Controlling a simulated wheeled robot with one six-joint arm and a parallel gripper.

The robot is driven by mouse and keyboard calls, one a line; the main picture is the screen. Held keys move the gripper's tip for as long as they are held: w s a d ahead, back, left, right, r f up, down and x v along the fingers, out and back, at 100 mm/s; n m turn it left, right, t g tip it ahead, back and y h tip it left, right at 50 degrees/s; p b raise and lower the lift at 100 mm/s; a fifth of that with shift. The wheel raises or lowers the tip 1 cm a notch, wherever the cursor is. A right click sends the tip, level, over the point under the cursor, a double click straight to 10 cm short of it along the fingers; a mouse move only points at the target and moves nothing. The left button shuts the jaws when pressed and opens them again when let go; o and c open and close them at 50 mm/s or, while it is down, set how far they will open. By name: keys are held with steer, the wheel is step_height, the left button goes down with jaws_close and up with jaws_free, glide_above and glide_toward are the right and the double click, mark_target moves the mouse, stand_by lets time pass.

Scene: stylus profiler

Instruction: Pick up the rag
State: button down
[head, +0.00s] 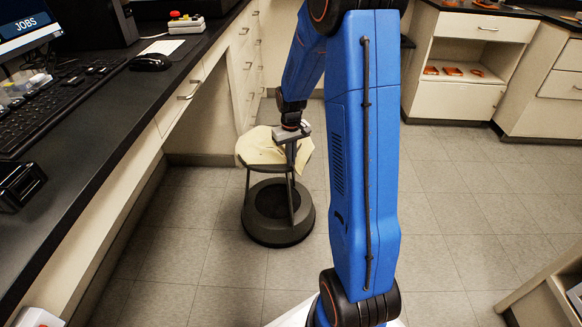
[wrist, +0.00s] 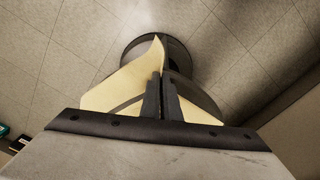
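The rag (head: 258,149) is a pale yellow cloth lying over the seat of a round stool, its edges hanging a little past the rim. My gripper (head: 292,158) points down at the right part of the rag. In the wrist view the two dark fingers of my gripper (wrist: 161,84) are close together, with the rag (wrist: 120,88) pinched up into a fold between them. The rag spreads to both sides of the fingers, and part of it is hidden behind them.
The stool (head: 278,213) has a dark round base on the tiled floor. A dark-topped counter (head: 98,130) with a keyboard and monitor runs along the left. Cabinets (head: 470,95) stand at the back right. The floor between is clear.

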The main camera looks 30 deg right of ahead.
steer(key=shift+s, duration=0.1)
step_height(320, 180, up, 12)
stand_by(0.5)
step_height(320, 180, up, 9)
stand_by(0.5)
stand_by(0.4)
